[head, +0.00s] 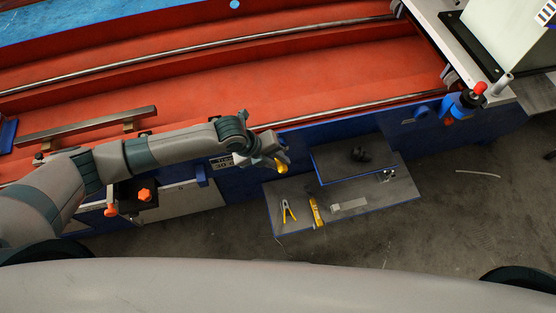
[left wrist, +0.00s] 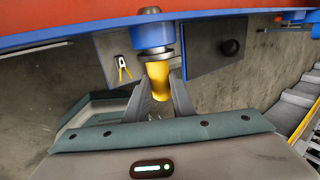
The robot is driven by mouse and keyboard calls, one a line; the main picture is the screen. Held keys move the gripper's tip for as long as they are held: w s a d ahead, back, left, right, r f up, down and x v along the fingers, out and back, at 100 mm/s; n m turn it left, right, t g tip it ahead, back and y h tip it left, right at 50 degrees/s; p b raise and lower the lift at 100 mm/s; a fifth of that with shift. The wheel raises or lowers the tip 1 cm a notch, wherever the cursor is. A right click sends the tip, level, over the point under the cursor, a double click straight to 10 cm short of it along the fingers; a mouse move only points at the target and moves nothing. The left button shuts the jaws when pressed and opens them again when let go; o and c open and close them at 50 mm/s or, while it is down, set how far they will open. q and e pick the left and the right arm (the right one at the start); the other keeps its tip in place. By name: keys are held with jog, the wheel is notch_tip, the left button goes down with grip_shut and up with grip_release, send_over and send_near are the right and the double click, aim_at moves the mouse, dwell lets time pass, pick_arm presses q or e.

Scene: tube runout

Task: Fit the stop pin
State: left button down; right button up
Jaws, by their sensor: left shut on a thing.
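The stop pin appears to be the yellow-handled piece (left wrist: 158,82) with a grey collar, between the fingers of my left gripper (left wrist: 160,92) in the left wrist view. In the head view my left gripper (head: 272,162) is beside the blue side of the red bed, and a bit of the yellow handle (head: 282,167) shows. My left gripper is shut on the handle. A blue round boss (left wrist: 152,35) on the bed edge is directly beyond the collar, in line with the pin. The pin's far end is hidden; I cannot tell how deep it sits. My right gripper is not in view.
A blue clamp with a red knob (head: 480,88) is at the right. Bare floor (head: 470,215) lies right.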

pick_arm(q)
jog(key=shift+w+r, duration=0.1)
jog(key=shift+w, duration=0.3)
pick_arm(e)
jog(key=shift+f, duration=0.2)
pick_arm(q)
jog(key=c, duration=1.4)
grip_release()
jog(key=shift+c, duration=0.2)
jog(key=shift+a, duration=0.1)
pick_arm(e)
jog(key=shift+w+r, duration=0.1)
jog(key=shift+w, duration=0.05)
pick_arm(q)
jog(key=shift+a+r, duration=0.1)
jog(key=shift+r, duration=0.05)
jog(key=b+v, duration=0.2)
jog(key=v, duration=1.5)
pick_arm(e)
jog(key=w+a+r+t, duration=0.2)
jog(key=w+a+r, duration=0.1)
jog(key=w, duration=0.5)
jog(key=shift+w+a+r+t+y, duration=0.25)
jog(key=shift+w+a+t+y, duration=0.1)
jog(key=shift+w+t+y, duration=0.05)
pick_arm(q)
jog(key=shift+s, duration=0.15)
